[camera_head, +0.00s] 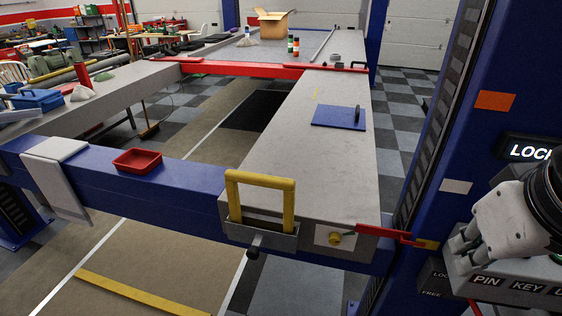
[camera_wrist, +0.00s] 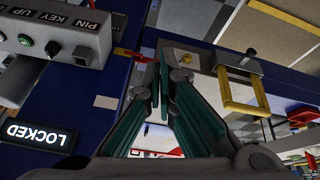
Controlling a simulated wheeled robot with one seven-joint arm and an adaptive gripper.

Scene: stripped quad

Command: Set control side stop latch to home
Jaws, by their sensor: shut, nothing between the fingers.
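Which part is the stop latch is not labelled. A yellow U-shaped handle (camera_head: 260,194) stands upright in a metal bracket with a black knob (camera_head: 256,242) at the near end of the right grey runway (camera_head: 305,150). It also shows in the wrist view (camera_wrist: 240,103). Beside it, a yellow knob (camera_head: 335,239) sits on a pale plate. A red lever (camera_head: 392,235) reaches right from there to the blue post, and shows in the wrist view (camera_wrist: 130,54). My gripper (camera_wrist: 160,68) is shut and empty, its tips appearing between the red lever and yellow knob; depth is unclear.
The control box (camera_head: 520,285) with PIN and KEY labels is on the blue post at right, below a lit LOCKED sign (camera_wrist: 40,134). A blue plate (camera_head: 338,117) lies on the runway. A red tray (camera_head: 137,160) sits on the blue crossbeam (camera_head: 190,184).

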